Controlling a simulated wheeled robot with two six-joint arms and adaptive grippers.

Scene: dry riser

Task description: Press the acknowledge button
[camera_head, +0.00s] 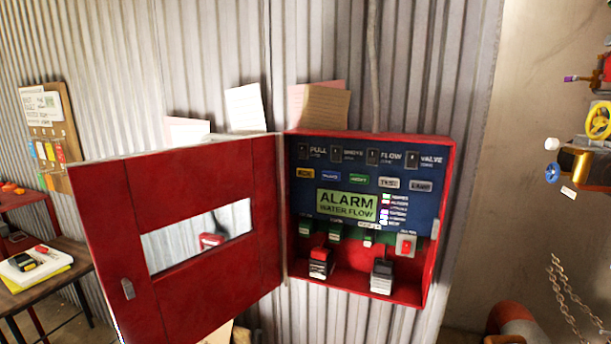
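A red alarm cabinet (447,190) is fixed to the corrugated wall, and its windowed door (205,180) stands open to the left. Inside is a blue panel (310,208) with a lit green screen (346,205) reading "ALARM WATER FLOW". Above the screen is a row of small buttons: a yellow one (305,173), a blue one (331,176), a green one (359,179) and two pale ones, (389,183) and (420,185). Their lettering is too small to read surely, so I cannot tell which is acknowledge. Neither of my grippers is in view.
Two batteries, (320,263) and (382,276), stand in the cabinet's bottom. A red switch (406,245) is at the panel's lower right. A wooden table (50,285) stands at left. Valves (598,122) and chains (566,290) are at right. The space before the panel looks clear.

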